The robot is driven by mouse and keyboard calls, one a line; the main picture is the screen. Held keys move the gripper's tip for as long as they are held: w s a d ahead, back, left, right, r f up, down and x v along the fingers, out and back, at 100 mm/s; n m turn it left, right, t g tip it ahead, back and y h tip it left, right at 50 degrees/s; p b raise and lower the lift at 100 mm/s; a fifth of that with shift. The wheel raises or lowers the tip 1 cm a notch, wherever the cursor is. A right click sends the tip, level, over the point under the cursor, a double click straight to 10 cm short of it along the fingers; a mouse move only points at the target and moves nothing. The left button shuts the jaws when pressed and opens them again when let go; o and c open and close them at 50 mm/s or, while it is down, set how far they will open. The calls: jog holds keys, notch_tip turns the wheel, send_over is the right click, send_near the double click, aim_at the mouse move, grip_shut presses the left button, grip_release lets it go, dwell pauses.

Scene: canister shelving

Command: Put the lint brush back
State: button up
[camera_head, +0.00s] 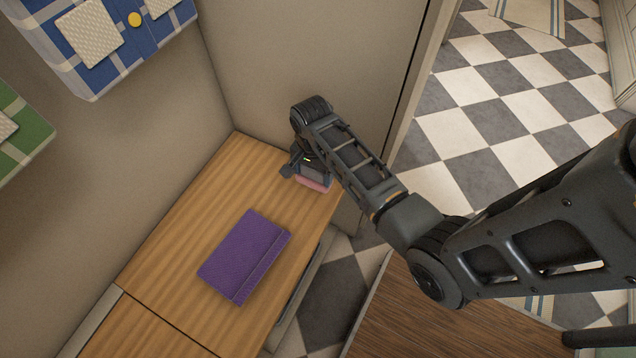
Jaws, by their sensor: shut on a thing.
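My gripper (308,174) is at the far end of the wooden counter, close to the wall corner, with my arm reaching in from the right. A pink thing (313,185), which I take to be the lint brush, shows at the gripper's lower edge. The gripper is shut on it. Most of the brush and the fingertips are hidden by the wrist, and I cannot tell whether the brush touches the counter.
A purple folded cloth or pouch (244,257) lies on the wooden counter (180,262). Blue plaid (92,48) and green plaid (22,130) things are at upper left. Beige walls (310,60) close off the counter's back and far end. A checkered floor (500,110) lies beyond.

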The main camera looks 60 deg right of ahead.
aim_at(313, 179)
jog(key=shift+f+b, duration=0.45)
jog(key=shift+f, duration=2.55)
jog(key=shift+f, duration=0.15)
jog(key=o, duration=0.8)
jog(key=shift+o, duration=0.2)
notch_tip(313, 179, up, 12)
jog(key=shift+r+p, duration=0.2)
jog(key=shift+p, duration=0.85)
jog(key=shift+a+f, duration=0.1)
